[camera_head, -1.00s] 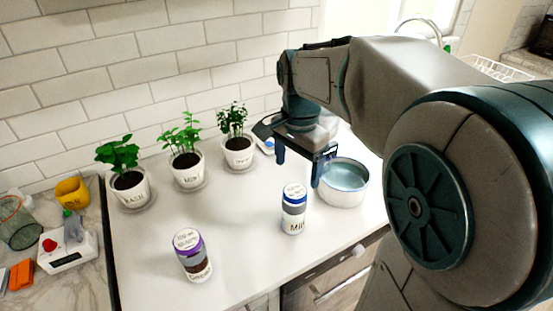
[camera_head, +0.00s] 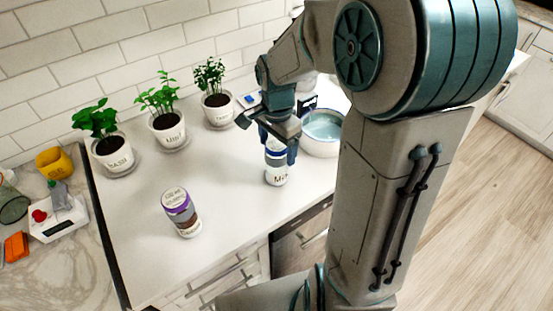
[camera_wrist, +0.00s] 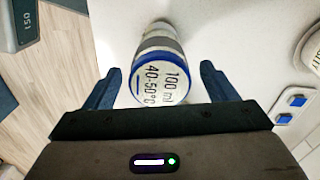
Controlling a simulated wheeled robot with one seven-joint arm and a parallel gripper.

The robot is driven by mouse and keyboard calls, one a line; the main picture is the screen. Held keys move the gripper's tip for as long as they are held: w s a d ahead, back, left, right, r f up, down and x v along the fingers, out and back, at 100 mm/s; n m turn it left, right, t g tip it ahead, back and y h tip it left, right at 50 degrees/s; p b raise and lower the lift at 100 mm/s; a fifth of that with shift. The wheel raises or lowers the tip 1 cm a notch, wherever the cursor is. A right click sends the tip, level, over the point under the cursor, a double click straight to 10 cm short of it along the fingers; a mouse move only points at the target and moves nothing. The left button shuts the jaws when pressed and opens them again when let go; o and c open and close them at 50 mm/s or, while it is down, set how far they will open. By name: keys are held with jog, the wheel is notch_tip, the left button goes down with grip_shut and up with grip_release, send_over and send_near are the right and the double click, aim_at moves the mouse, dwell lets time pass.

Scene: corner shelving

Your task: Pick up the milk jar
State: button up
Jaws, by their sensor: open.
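The milk jar (camera_head: 276,172) is a small white jar with a blue-rimmed lid and "Milk" lettering, upright on the white counter. My gripper (camera_head: 279,148) is just above it, with its fingers pointing down around the lid area. In the wrist view the jar's lid (camera_wrist: 160,84), marked "100 ml" and "40-50°C", lies between the two open fingers, with a gap on each side. My gripper (camera_wrist: 158,88) is open and holds nothing. The upper part of the jar is partly hidden by the gripper in the head view.
A white pot (camera_head: 322,133) stands close to the right of the jar. A purple-lidded jar (camera_head: 181,212) stands to the left. Potted plants (camera_head: 168,130) line the wall. A scale (camera_head: 62,222) and a yellow cup (camera_head: 54,163) are at far left. The counter between the two jars is clear.

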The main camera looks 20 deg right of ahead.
jog(key=shift+f, duration=1.2)
jog(key=c, duration=1.3)
jog(key=shift+o, duration=0.3)
jog(key=shift+r, duration=0.2)
